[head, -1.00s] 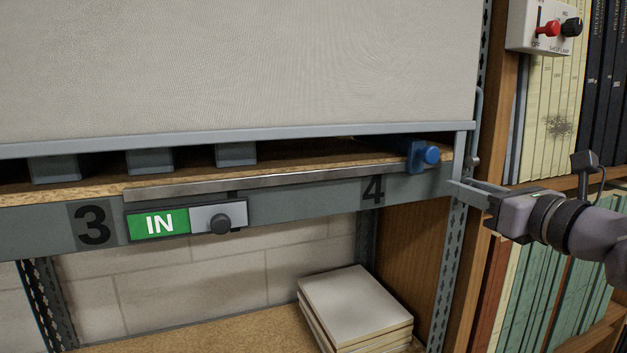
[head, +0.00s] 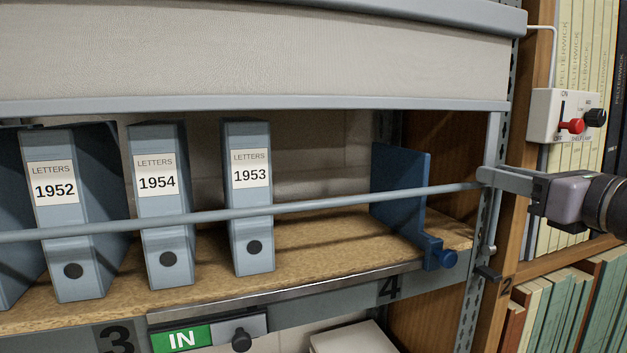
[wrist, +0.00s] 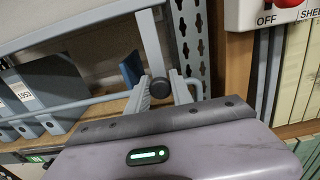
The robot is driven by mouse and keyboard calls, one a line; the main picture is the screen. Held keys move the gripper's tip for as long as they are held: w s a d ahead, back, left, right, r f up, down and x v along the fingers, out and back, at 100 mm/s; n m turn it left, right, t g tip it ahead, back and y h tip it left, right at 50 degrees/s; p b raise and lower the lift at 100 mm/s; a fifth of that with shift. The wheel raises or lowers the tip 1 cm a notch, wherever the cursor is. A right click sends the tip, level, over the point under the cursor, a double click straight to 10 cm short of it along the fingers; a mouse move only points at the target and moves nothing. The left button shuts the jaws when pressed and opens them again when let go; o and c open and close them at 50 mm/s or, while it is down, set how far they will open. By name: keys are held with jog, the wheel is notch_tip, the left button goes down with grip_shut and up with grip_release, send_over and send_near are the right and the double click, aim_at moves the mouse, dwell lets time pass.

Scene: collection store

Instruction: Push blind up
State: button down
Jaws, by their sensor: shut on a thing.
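The blind (head: 260,65) is a pale grey fabric sheet with a grey bottom bar (head: 240,104). It hangs part-way over the shelf opening in the head view, its bar well above the shelf board and the binders. A thin grey rail (head: 330,199) crosses in front of the binders, below the blind's bar. My gripper (head: 484,177) is at the rail's right end, beside the metal upright, apart from the blind's bar.
Grey letter binders (head: 160,215) and a blue bookend (head: 400,190) stand on the shelf board (head: 320,240). A switch box (head: 562,116) with red and black levers is at the right. Wooden bookshelves with books (head: 560,300) are close to my arm. A green IN sign (head: 183,339) is below.

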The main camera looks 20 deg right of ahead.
aim_at(496, 117)
notch_tip(496, 117, up, 9)
jog(key=p, duration=0.4)
jog(key=shift+f, duration=0.15)
jog(key=c, duration=1.1)
grip_release()
jog(key=shift+c, duration=0.2)
jog(key=shift+s, duration=0.1)
jog(key=s+d+b, duration=0.1)
jog(key=s+b, duration=0.4)
jog(key=s, duration=1.2)
jog(key=shift+s+d, duration=0.15)
jog(key=shift+s, duration=0.05)
jog(key=shift+f, duration=0.1)
